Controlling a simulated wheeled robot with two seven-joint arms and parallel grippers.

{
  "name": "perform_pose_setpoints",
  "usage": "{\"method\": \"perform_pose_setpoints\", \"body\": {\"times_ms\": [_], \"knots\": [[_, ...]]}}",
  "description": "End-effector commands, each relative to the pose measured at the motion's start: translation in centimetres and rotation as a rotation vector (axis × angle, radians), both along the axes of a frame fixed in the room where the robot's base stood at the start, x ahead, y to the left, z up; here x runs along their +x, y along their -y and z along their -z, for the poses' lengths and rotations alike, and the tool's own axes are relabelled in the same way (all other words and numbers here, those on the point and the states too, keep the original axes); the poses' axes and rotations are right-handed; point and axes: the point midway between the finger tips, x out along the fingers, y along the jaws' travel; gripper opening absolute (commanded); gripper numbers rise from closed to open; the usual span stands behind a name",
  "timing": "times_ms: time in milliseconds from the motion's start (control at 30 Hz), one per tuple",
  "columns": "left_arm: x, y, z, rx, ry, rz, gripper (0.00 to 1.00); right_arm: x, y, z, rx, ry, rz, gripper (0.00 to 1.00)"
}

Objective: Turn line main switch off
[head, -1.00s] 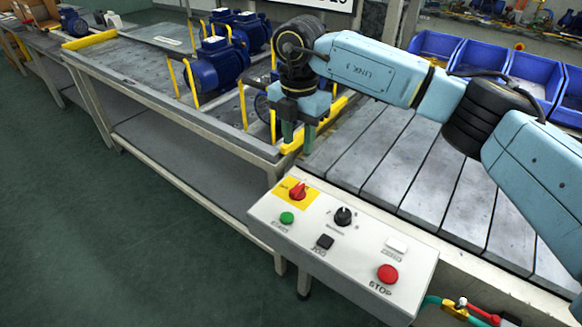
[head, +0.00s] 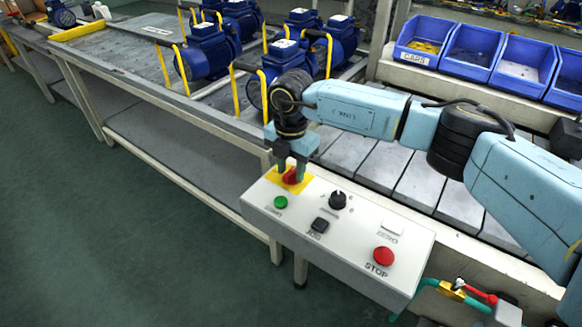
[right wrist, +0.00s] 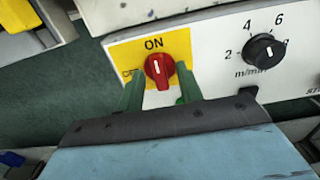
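The line main switch is a red rotary knob (head: 290,177) on a yellow plate at the far left corner of the white control panel (head: 350,258). In the right wrist view the knob (right wrist: 159,70) has its white mark pointing up toward ON; the OFF label lies to its left, partly hidden by a finger. My right gripper (head: 292,171) is over the knob, pointing down. In the right wrist view its green fingers (right wrist: 160,80) are open, one on each side of the knob, with a visible gap at the left finger. My left gripper is not in view.
The panel also carries a green button (head: 281,202), a black speed dial (head: 337,200), a black jog button (head: 320,225), a white button (head: 392,227) and a red stop button (head: 384,256). Blue pumps (head: 208,58) and blue bins (head: 470,50) stand behind.

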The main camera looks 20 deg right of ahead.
Motion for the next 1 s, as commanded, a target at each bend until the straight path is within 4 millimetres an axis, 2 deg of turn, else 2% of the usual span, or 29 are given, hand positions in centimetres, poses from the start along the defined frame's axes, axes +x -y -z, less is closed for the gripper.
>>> {"method": "perform_pose_setpoints", "body": {"times_ms": [133,400,767,1000], "knots": [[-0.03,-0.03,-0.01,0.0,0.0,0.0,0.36,-0.01,-0.02,-0.01,0.0,0.0,0.0,0.36],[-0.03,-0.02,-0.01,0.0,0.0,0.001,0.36,0.0,-0.02,-0.03,0.0,0.0,0.0,0.01],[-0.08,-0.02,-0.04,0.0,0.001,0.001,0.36,-0.01,-0.01,-0.06,-0.001,-0.001,-0.033,0.0],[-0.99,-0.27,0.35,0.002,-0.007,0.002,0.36,0.02,0.05,-0.08,-0.004,-0.001,-0.161,0.0]]}}
